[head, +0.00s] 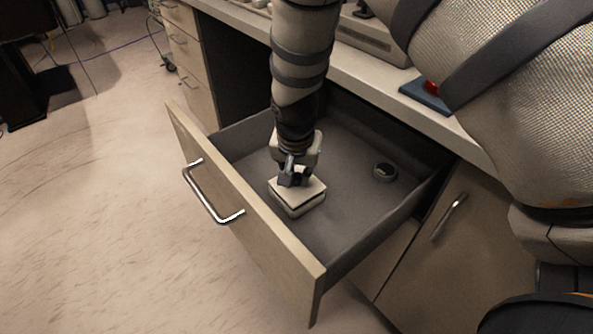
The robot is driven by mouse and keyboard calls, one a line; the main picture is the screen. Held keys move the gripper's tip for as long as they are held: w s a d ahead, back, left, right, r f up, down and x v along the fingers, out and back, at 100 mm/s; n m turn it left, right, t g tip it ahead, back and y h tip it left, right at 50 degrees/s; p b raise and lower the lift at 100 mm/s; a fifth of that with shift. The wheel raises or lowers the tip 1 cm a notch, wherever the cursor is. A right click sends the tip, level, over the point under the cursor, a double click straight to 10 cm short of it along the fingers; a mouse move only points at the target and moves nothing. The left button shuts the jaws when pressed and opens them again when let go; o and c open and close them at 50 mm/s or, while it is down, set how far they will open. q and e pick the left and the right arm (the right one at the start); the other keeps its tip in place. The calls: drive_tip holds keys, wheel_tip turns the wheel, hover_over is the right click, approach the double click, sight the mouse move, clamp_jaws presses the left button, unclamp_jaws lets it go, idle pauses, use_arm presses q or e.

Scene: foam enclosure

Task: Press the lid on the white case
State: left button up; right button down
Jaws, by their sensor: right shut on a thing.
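The white case (299,210) sits on the floor of an open drawer, near its front panel. A pale square lid (313,188) is directly above it, with a dark line showing between the two. I cannot tell whether the lid is fully seated. My right gripper (293,179) points down from above and is shut on the lid at its top. The fingertips partly hide the middle of the lid. My left gripper is not in view.
The grey drawer (345,215) stands pulled out, with a metal handle (207,192) on its front. A small dark round object (385,171) lies in it to the right. The counter (365,84) above holds a blue item with a red part (430,92).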

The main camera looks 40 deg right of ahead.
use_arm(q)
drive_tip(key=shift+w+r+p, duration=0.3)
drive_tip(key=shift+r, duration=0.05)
use_arm(e)
drive_tip(key=shift+r, duration=0.1)
idle(0.8)
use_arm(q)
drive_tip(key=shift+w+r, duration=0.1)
use_arm(e)
drive_tip(key=shift+f, duration=0.2)
idle(0.6)
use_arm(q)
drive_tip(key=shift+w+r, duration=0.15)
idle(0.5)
use_arm(e)
drive_tip(key=c, duration=1.4)
unclamp_jaws()
drive_tip(key=shift+o, duration=0.6)
drive_tip(key=o, duration=0.4)
drive_tip(key=shift+c, duration=0.2)
